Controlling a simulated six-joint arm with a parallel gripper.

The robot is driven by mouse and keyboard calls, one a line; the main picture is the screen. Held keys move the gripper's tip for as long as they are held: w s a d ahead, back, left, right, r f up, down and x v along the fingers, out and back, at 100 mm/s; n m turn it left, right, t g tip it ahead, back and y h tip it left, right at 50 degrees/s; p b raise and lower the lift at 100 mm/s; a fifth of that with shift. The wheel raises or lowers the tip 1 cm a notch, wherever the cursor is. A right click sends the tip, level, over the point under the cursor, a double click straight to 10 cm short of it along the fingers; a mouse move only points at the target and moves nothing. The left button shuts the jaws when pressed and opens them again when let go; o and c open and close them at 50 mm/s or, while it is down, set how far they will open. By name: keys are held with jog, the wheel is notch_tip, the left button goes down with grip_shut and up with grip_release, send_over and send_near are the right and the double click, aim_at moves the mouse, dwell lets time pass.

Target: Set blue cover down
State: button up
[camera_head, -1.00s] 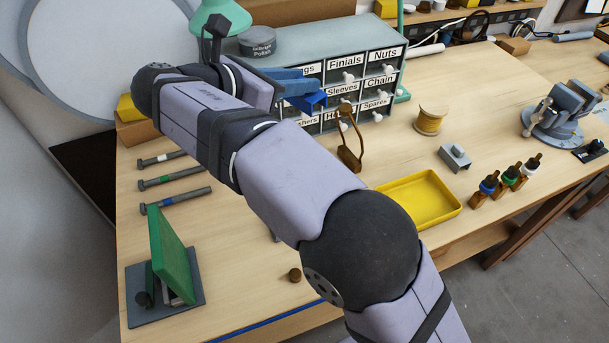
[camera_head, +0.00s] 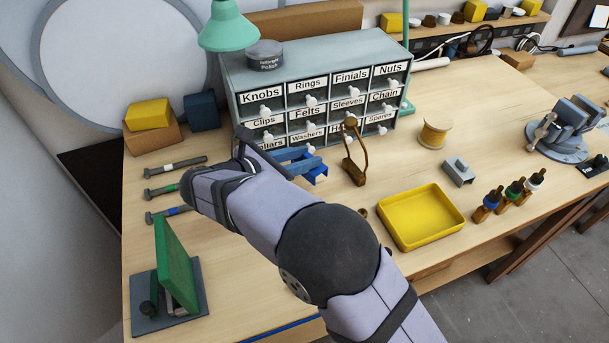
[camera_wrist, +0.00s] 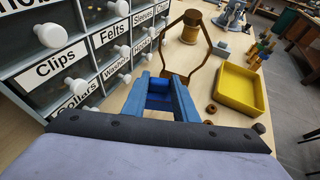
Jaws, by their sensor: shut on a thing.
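My gripper (camera_wrist: 162,98) is shut on the blue cover (camera_wrist: 159,88), which sits between its two blue fingers. In the head view the cover (camera_head: 317,173) shows at the fingertips, low in front of the drawer cabinet and just left of the brass harp-shaped frame (camera_head: 354,165). The cover is close to the tabletop (camera_head: 310,197). I cannot tell whether it touches the wood. The fingers hide part of the cover.
The labelled drawer cabinet (camera_head: 318,62), with white knobs sticking out, stands right behind the gripper. A yellow tray (camera_head: 421,216), a thread spool (camera_head: 434,133) and a small grey block (camera_head: 458,171) lie to the right. Bolts and a green plate (camera_head: 174,262) are at left.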

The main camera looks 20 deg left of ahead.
aim_at(304, 176)
jog(key=shift+f+p, duration=0.6)
jog(key=shift+f, duration=2.4)
jog(key=shift+f, duration=0.15)
jog(key=o, duration=1.1)
